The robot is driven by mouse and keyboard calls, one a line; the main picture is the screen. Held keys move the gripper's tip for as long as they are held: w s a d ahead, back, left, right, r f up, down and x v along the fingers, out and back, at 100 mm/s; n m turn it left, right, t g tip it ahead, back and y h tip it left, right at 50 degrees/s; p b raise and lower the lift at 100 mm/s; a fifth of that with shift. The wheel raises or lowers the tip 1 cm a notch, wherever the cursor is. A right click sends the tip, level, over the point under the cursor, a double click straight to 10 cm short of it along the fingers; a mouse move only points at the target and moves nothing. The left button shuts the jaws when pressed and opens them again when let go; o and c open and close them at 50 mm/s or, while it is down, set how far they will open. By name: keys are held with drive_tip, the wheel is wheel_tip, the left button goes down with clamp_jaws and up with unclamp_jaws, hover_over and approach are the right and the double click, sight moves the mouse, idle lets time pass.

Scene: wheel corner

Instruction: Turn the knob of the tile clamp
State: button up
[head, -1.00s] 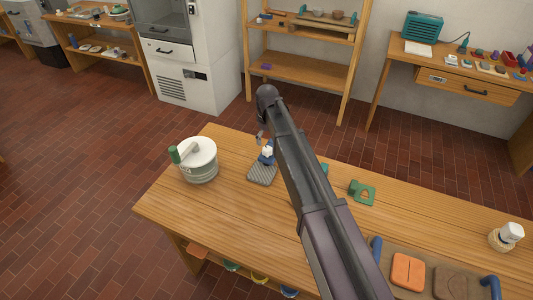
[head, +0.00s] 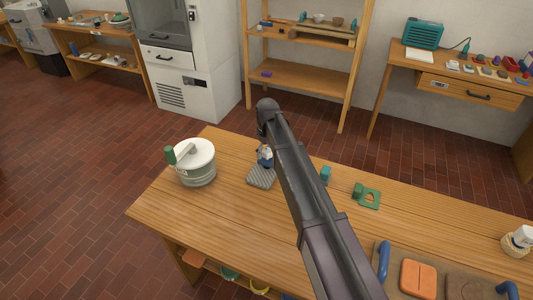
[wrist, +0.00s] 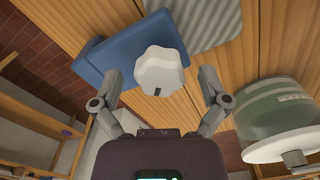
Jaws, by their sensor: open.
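The tile clamp (head: 265,157) is a small blue body with a white knob, at the edge of a grey ribbed tile (head: 262,178) on the wooden bench. My arm partly hides it in the head view. In the wrist view the white lobed knob (wrist: 160,72), with a dark mark on its rim, faces the camera in front of the blue clamp body (wrist: 108,62). The ribbed tile also shows there (wrist: 205,20). My gripper (wrist: 160,76) is open, with one finger on each side of the knob and a gap on both sides. My arm hides it in the head view.
A pale green drum (head: 196,163) with a white lid and crank stands left of the clamp, close to my right finger in the wrist view (wrist: 285,115). A green object (head: 367,196) and a teal block (head: 326,174) lie to the right. The front left bench top is clear.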

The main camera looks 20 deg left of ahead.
drive_tip(key=c, duration=1.1)
drive_tip(key=shift+a, duration=0.1)
drive_tip(key=shift+c, duration=0.2)
drive_tip(key=shift+m, duration=0.3)
drive_tip(key=m, duration=0.5)
drive_tip(key=shift+m, duration=0.3)
drive_tip(key=m, duration=0.5)
drive_tip(key=shift+w+m, duration=0.1)
drive_tip(key=shift+m, duration=0.2)
